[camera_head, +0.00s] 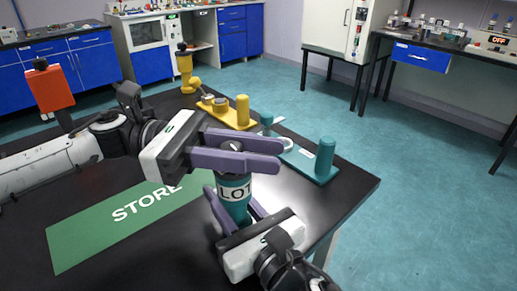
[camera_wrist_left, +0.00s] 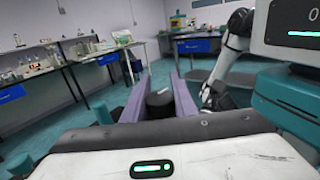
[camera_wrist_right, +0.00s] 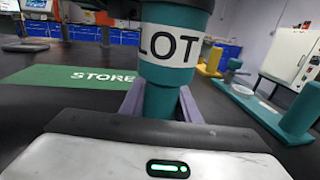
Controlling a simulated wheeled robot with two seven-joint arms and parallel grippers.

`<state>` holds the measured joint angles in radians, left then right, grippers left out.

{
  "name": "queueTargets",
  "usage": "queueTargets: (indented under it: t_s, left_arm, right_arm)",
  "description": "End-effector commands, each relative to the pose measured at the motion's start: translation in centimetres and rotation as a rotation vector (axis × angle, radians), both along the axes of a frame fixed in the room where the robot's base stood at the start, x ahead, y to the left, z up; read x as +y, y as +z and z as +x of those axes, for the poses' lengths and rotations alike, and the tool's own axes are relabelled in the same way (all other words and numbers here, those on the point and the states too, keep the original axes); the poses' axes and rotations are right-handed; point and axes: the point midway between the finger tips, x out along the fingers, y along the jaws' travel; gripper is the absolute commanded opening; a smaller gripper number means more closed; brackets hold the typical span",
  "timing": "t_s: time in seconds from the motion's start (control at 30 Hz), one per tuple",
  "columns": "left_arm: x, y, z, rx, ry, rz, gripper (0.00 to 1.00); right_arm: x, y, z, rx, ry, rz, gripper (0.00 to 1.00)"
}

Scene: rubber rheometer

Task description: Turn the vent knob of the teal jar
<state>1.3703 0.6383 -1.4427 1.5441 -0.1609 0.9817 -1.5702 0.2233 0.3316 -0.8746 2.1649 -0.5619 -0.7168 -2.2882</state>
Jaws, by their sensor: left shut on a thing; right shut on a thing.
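The teal jar (camera_head: 235,212) is upright near the table's front edge, with a white "LOT" label. It fills the middle of the right wrist view (camera_wrist_right: 168,75). My right gripper (camera_head: 232,196) is shut around the jar's lower body from the front, one purple finger on each side. My left gripper (camera_head: 277,154) is over the jar's top, its fingers level and closed on the dark vent knob (camera_wrist_left: 159,104), which shows between them in the left wrist view. The fingers hide most of the jar's top in the head view. I cannot tell whether the jar's base touches the table.
A green "STORE" mat (camera_head: 110,228) lies left of the jar on the black table (camera_head: 350,190). Behind the jar stand a teal fixture with a post (camera_head: 325,160) and a yellow one (camera_head: 242,112). An orange-red object (camera_head: 52,88) is at the back left.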

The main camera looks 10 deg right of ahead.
Motion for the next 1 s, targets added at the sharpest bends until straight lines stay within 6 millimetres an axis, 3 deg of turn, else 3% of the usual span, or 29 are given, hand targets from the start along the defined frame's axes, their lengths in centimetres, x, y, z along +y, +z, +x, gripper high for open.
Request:
queueTargets:
  t_s: [0.2,0.53,0.57,0.67,1.0]
  left_arm:
    - [0.11,0.11,-0.29,0.002,-0.102,-0.001,0.03]
    - [0.23,0.07,-0.34,0.001,-0.113,0.002,0.03]
    - [0.23,0.06,-0.34,0.001,-0.113,0.002,0.27]
    - [0.23,0.05,-0.34,0.001,-0.113,0.002,0.44]
    - [0.43,-0.02,-0.23,0.001,-0.112,0.002,0.45]
  right_arm:
    - [0.06,-0.14,-0.04,0.002,0.001,-0.002,0.03]
    - [0.05,-0.15,-0.04,0.002,0.001,-0.003,0.03]
    - [0.05,-0.15,-0.04,0.002,0.001,-0.003,0.03]
    - [0.04,-0.15,-0.03,0.002,0.001,-0.002,0.03]
    - [0.03,-0.16,-0.03,0.003,0.000,-0.003,0.03]
